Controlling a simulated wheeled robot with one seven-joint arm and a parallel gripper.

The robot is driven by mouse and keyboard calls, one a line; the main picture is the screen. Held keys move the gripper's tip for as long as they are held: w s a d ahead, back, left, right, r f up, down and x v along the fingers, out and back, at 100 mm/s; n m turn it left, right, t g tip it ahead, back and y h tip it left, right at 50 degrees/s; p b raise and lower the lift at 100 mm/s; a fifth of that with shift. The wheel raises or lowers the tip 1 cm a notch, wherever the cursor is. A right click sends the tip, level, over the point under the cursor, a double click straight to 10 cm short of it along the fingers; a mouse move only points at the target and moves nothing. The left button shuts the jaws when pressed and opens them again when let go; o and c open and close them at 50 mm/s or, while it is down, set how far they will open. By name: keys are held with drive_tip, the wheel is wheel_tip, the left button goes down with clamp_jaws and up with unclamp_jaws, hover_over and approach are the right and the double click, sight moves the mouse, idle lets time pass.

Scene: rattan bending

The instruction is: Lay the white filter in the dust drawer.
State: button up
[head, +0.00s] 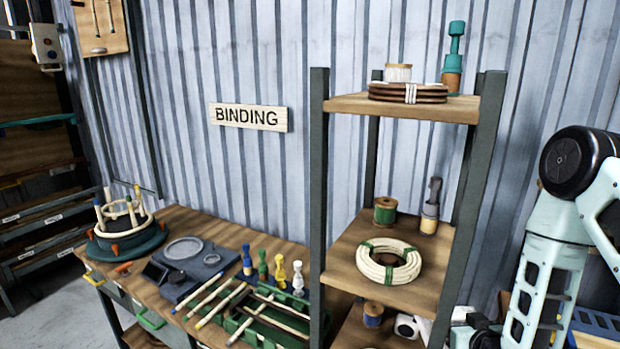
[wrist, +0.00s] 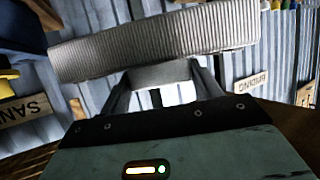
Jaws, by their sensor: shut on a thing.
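My gripper (wrist: 165,75) shows in the wrist view with its two dark fingers shut on a long, pale, pleated block, the white filter (wrist: 150,42). The filter spans the upper part of that view, tilted slightly up to the right, and looks grey-white in this light. It is held in the air, with the wall behind it. In the head view I cannot make out the filter or the gripper; only my pale arm shows at the right. I cannot identify the dust drawer in either view.
In the head view a workbench (head: 182,218) with tools and sticks stands at the left. A shelf unit (head: 345,262) with a rattan coil (head: 388,262) and spools stands between it and my arm. A BINDING sign (head: 248,117) hangs on the corrugated wall.

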drive_tip(key=shift+w+a+f, duration=0.1)
drive_tip(key=shift+a+f, duration=0.65)
drive_tip(key=shift+d, duration=0.1)
wheel_tip(320, 180, down, 13)
drive_tip(key=b, duration=1.3)
drive_tip(key=v, duration=0.5)
drive_tip(key=shift+r, duration=0.2)
drive_tip(key=shift+w, duration=0.1)
